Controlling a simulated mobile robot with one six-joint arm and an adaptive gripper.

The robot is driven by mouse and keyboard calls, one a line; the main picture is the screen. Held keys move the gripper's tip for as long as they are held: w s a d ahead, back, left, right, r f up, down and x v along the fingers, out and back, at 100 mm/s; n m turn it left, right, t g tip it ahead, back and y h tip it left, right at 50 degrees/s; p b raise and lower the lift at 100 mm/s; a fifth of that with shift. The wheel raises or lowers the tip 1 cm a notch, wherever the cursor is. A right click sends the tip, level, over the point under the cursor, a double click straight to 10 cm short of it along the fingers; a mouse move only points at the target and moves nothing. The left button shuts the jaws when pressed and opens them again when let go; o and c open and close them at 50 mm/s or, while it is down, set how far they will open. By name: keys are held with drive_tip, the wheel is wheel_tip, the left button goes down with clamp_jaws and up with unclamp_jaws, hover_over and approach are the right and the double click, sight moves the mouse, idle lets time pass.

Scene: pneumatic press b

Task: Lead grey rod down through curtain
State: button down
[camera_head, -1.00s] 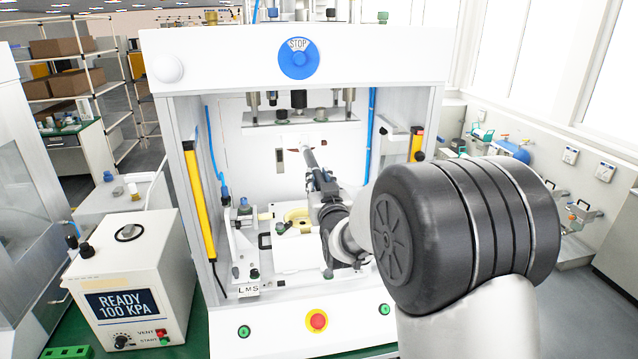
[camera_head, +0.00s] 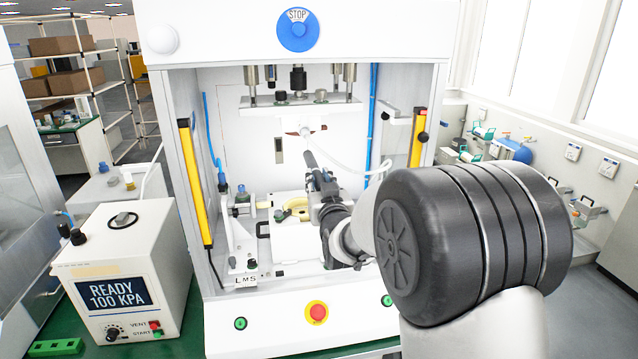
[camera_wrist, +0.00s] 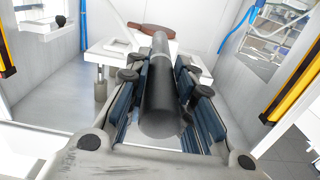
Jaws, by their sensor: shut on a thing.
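The grey rod (camera_head: 310,160) is a dark cylinder held inside the press opening, pointing up and away from me. In the wrist view the rod (camera_wrist: 159,90) lies lengthwise between the blue-grey finger pads. My gripper (camera_head: 326,186) is shut on it; the gripper also shows in the wrist view (camera_wrist: 162,85). The light curtain shows as two yellow upright bars, one on the left post (camera_head: 196,185) and one on the right post (camera_head: 417,140). The rod is between these bars in the picture. My arm hides part of the press floor and right side.
The press head plate (camera_head: 300,104) hangs above the rod. A dark red handle (camera_head: 300,131) on a white fitting is behind the rod tip. A yellow curved part (camera_head: 293,210) sits on the press floor, left of my gripper. A control box (camera_head: 125,270) stands at the left.

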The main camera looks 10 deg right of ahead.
drive_tip(key=shift+f+b, duration=8.7)
drive_tip(key=shift+f, duration=3.65)
drive_tip(key=s, duration=1.4)
